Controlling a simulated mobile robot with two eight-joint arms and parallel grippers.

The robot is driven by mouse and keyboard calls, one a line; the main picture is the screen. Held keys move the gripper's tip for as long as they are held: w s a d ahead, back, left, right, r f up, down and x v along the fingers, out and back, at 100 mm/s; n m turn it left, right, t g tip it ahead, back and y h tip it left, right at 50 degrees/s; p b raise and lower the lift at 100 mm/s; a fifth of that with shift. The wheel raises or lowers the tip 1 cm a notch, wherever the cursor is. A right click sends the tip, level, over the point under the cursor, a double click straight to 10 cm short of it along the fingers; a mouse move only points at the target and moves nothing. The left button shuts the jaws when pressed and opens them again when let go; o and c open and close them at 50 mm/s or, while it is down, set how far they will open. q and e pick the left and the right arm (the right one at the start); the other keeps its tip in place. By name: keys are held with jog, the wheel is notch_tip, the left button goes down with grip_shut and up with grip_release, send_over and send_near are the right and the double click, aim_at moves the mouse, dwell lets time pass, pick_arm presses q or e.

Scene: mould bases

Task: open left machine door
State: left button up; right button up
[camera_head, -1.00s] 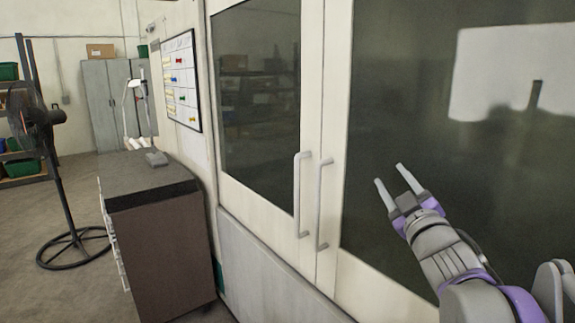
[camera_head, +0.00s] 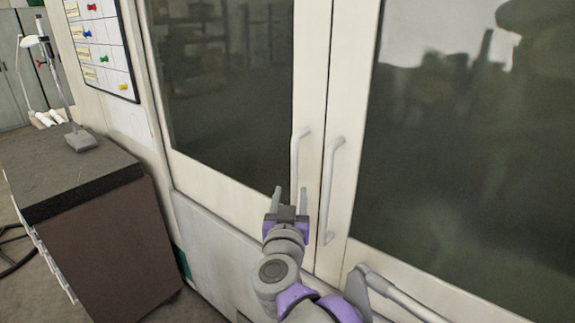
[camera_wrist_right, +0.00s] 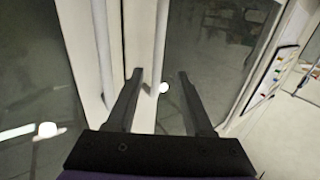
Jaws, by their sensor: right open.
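The left machine door (camera_head: 230,180) is a cream panel with a dark window, shut against the right door (camera_head: 355,150). Its pale vertical handle (camera_head: 296,150) stands near the seam, beside the right door's handle (camera_head: 331,190). My right gripper (camera_head: 290,192) is open in front of the left handle's lower part, hiding its lower end. In the right wrist view, the left handle (camera_wrist_right: 161,40) lines up between the open fingers (camera_wrist_right: 158,76), nearer the left finger. I cannot tell whether it lies between them in depth. The right door's handle (camera_wrist_right: 102,45) is further left there. My left gripper is not in view.
Grey floor shows at the far left.

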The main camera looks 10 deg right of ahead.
aim_at(294, 173)
jog(key=p+x, duration=0.2)
jog(key=x, duration=0.8)
jog(key=shift+w+d, duration=0.15)
jog(key=shift+d, duration=0.1)
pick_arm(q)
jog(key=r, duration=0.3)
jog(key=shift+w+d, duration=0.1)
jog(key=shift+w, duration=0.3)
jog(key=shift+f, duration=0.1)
pick_arm(e)
grip_shut()
